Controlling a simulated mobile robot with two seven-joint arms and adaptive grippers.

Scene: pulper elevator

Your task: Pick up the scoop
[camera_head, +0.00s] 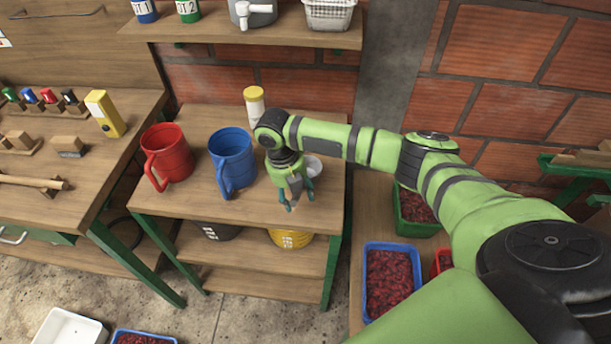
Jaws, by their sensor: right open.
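My right gripper (295,202) hangs fingers-down over the right part of the wooden table (255,207), open. A small pale round thing (314,166), which looks like the bowl of the scoop, shows just behind and to the right of the gripper. The gripper hides the rest of it, so I cannot tell where its handle lies or whether the fingers are around it. My left gripper is not in view.
A blue jug (233,158) and a red jug (169,153) stand left of the gripper. A yellow-lidded jar (254,107) stands behind. A shelf (250,32) overhangs the table's back. Crates of red cherries (392,279) stand to the right. The table's front is clear.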

